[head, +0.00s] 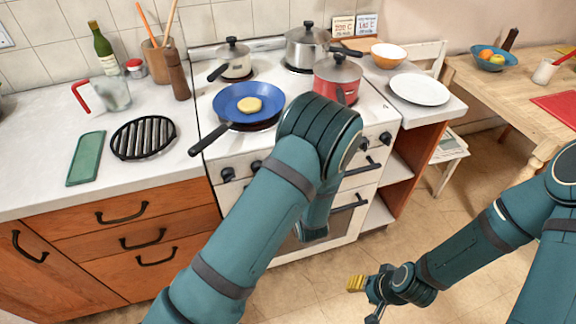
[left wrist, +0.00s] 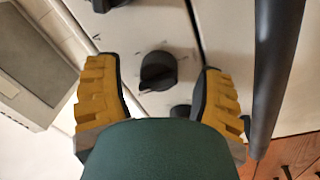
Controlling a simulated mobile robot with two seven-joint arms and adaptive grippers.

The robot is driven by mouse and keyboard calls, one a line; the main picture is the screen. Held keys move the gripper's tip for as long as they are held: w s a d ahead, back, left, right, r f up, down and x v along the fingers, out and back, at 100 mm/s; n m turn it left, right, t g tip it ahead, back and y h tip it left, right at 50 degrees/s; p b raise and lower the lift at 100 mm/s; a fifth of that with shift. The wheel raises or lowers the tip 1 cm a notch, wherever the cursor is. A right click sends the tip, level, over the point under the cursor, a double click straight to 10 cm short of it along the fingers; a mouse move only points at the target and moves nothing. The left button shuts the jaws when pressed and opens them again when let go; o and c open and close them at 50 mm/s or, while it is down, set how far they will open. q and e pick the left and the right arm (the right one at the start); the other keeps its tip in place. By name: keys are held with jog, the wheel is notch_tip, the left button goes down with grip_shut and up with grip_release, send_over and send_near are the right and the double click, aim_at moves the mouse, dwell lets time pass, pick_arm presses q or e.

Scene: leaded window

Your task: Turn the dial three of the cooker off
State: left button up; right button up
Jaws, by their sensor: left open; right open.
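The white cooker (head: 240,197) has black dials along its front. Two dials show left of my left arm, one of them the far-left dial (head: 228,174), and two show to the right, including the far-right dial (head: 386,139). My arm hides the middle of the panel and my left gripper in the head view. In the left wrist view my left gripper (left wrist: 160,68) is open, with a black dial (left wrist: 158,72) with tick marks between its yellow fingers. I cannot tell its number or whether it is touched. My right gripper (head: 363,300) is open and empty above the floor.
A dark oven handle bar (left wrist: 278,70) runs close beside the left gripper. A blue pan (head: 236,105), a red pot (head: 338,76) and other pots stand on the hob. The counter (head: 200,170) lies to the left. The floor at the right front is free.

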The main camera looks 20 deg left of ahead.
pick_arm(q)
jog(key=v, duration=1.2)
jog(key=shift+w+f, duration=0.1)
notch_tip(320, 180, down, 12)
jog(key=s+a+m+g+h, duration=0.2)
jog(key=m+g+h, duration=0.4)
jog(key=g+h, duration=0.1)
jog(key=s+d+f+m+g+h, duration=0.1)
jog(key=s+d+m+g+h, duration=0.1)
jog(key=s+m+g+h, duration=0.4)
jog(key=s+m+g, duration=0.1)
jog(key=s+m, duration=0.3)
jog(key=s, duration=0.1)
jog(key=shift+f+h, duration=0.4)
jog(key=shift+d, duration=0.15)
